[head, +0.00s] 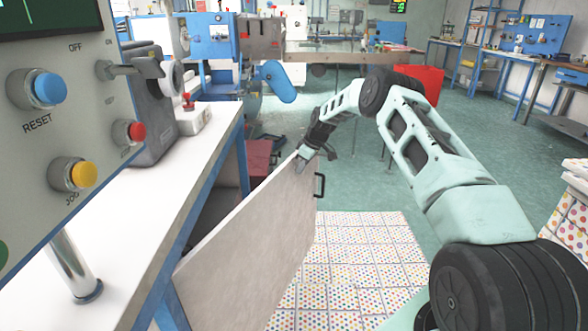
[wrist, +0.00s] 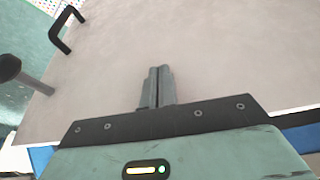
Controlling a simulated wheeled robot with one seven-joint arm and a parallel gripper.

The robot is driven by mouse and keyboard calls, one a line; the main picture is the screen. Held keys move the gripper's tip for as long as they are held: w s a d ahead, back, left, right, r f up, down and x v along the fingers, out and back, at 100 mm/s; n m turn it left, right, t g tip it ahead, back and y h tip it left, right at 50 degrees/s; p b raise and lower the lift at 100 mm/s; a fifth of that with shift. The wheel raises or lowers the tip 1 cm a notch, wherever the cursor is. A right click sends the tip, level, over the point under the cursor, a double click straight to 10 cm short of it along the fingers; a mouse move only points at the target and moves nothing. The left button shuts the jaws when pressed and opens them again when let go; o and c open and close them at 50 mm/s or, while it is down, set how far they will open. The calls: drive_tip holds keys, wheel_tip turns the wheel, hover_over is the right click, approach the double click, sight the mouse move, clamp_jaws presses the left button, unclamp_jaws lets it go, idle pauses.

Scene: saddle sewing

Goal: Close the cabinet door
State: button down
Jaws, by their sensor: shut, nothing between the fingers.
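The cabinet door (head: 255,245) is a pale flat panel standing open, swung out from the blue-framed workbench at left. Its black handle (head: 319,185) is on the outer face near the free edge. In the wrist view the door (wrist: 230,50) fills most of the picture, with the handle (wrist: 66,30) at upper left. My gripper (head: 301,160) is at the top of the door's free edge in the head view. In the wrist view my gripper (wrist: 158,72) has its fingers together, empty, in front of the door surface. I cannot tell whether they touch it.
The white workbench top (head: 150,200) and a control panel (head: 50,110) with coloured buttons are at left. A dotted mat (head: 350,250) lies on the floor right of the door. A red bin (head: 425,80) stands farther back.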

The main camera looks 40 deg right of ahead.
drive_tip(key=w+a+b, duration=0.1)
drive_tip(key=w+a, duration=0.2)
drive_tip(key=w, duration=0.2)
drive_tip(key=shift+w+a, duration=0.15)
drive_tip(key=shift+a, duration=0.1)
